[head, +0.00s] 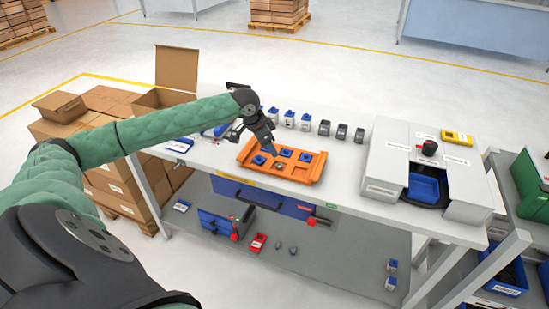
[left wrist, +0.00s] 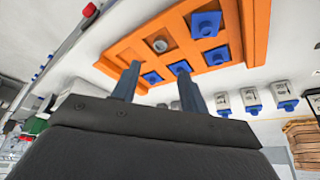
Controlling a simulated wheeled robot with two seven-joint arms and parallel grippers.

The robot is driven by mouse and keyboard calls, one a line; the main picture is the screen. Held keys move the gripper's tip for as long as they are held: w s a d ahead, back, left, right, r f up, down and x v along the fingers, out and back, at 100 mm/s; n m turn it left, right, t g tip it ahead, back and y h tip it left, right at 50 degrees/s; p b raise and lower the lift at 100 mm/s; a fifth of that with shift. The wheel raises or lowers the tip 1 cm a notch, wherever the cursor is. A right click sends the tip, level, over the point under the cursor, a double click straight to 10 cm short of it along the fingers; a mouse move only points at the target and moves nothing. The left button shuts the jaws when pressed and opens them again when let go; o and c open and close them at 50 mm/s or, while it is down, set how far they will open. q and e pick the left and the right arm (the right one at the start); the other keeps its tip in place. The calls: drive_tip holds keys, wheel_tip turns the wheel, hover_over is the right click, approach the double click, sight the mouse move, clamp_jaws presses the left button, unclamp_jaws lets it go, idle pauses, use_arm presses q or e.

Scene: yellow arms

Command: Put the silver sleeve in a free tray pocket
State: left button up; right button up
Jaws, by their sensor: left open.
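The orange tray (head: 318,169) lies on the grey-white workbench. Several of its pockets hold blue blocks (head: 258,160), which also show in the left wrist view (left wrist: 206,22). A small round silver sleeve (left wrist: 160,45) sits in the tray's middle pocket, in the row farther from the gripper in the left wrist view. It shows small in the head view (head: 286,168). My left gripper (head: 274,156) is over the tray, fingers pointing down. In the left wrist view its two fingers (left wrist: 158,70) are apart with nothing held. One finger partly covers the tray's left end. My right gripper is out of view.
Several blue-and-white containers (head: 289,119) and dark holders (head: 342,131) stand in a row behind the tray. A grey box unit with a blue bin (head: 424,187) is at the right. Cardboard boxes (head: 107,101) are stacked left. The bench has clear room right of the tray.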

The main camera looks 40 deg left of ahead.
use_arm(q)
drive_tip(key=shift+v, duration=1.75)
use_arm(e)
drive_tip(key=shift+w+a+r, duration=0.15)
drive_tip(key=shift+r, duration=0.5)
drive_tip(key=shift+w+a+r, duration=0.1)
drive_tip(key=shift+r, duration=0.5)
